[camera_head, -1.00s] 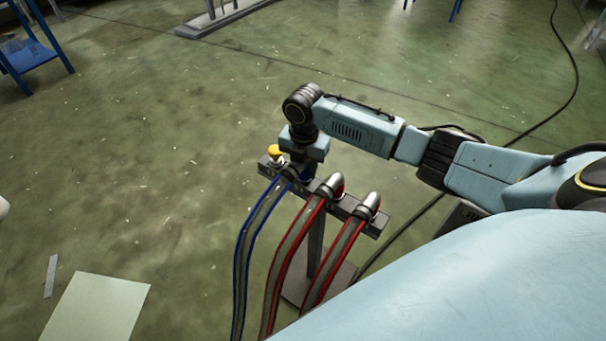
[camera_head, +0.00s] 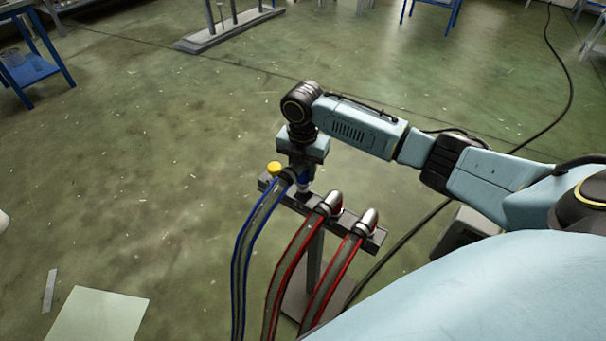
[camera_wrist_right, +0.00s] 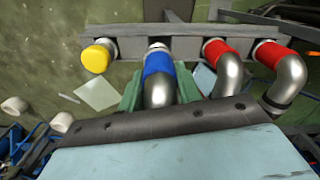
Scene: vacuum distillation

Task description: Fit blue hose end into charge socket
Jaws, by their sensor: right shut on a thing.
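The blue hose (camera_head: 248,240) rises to its metal elbow end at the stand's bar. My right gripper (camera_head: 302,172) is over the bar, pointing down. In the right wrist view, its green fingers are shut around the metal elbow (camera_wrist_right: 158,93), below the blue collar (camera_wrist_right: 158,64). A pale tip (camera_wrist_right: 158,46) shows between collar and bar. I cannot tell whether this tip is inside a socket or just clear of it. No socket is marked as the charge socket, and I see no empty opening. My left gripper is out of view.
The grey bar (camera_head: 378,238) on its stand also carries a yellow cap (camera_head: 274,168) at left and two red-striped hoses (camera_head: 287,270) with metal elbows at right. The floor at left is mostly clear, with a pale sheet.

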